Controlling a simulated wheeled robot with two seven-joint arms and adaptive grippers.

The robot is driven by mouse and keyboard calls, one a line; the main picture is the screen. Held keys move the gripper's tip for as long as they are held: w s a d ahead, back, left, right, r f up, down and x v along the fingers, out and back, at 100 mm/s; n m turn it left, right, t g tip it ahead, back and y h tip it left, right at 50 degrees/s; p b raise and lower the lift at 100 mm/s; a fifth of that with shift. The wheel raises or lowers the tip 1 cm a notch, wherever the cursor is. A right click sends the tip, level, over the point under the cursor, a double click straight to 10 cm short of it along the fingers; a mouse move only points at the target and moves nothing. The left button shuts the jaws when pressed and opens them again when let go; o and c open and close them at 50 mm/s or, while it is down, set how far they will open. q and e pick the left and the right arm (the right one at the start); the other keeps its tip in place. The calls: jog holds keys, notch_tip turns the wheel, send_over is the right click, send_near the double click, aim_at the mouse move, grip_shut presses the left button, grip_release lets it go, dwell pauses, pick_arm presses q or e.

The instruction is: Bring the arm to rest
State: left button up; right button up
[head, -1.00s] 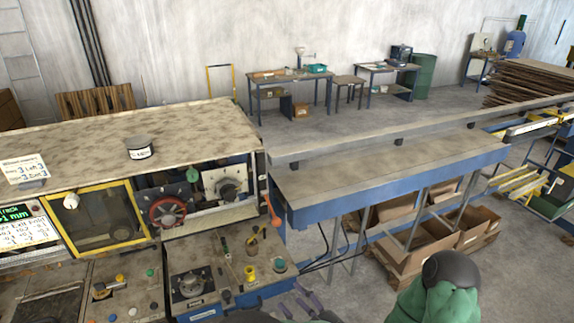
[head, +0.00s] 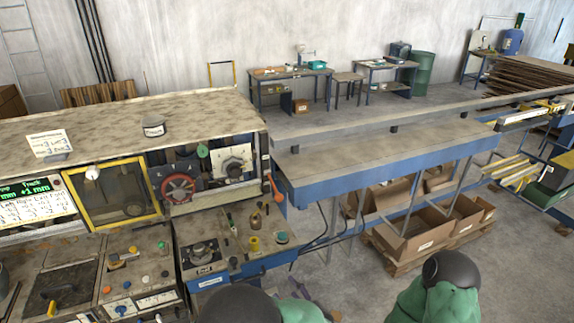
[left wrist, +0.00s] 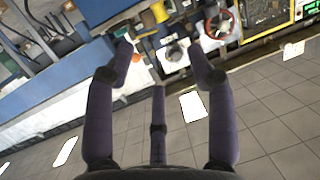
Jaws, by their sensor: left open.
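My left gripper (head: 297,288) shows only in part at the lower edge of the head view, with its purple fingers behind my arm's dark and green links. In the left wrist view its fingers (left wrist: 160,62) are spread apart, with nothing between them. It is in front of the laminating machine (head: 95,115), apart from it. My right gripper is not in view. A green and black arm part of mine (head: 430,298) stands at the bottom right of the head view.
The machine's control panel (head: 208,283) has knobs, a red wheel (head: 178,185) and an orange-tipped lever (head: 273,188). A blue-edged conveyor table (head: 390,160) runs to the right. Cardboard boxes (head: 425,235) lie under it. Grey floor is free in front.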

pick_arm(q)
jog(key=w+a+f+m+g+h+b, duration=0.15)
jog(key=a+f+h+b, duration=0.25)
jog(key=f, duration=1)
jog(key=a+f+m+g+h+b, duration=0.2)
jog(key=a+f+g+h+b, duration=0.1)
jog(key=f, duration=1.1)
jog(key=s+a+f+g+h+b, duration=0.2)
jog(key=s+f+g+b, duration=0.1)
jog(key=s+f, duration=0.4)
jog(key=s+a+f+g+h+b, duration=0.2)
jog(key=s+f+g, duration=0.3)
jog(key=s, duration=0.8)
notch_tip(320, 180, down, 3)
jog(key=shift+f+m+h+b, duration=0.2)
jog(key=shift+m+h+b, duration=0.3)
jog(key=shift+b, duration=0.2)
jog(key=shift+s, duration=0.1)
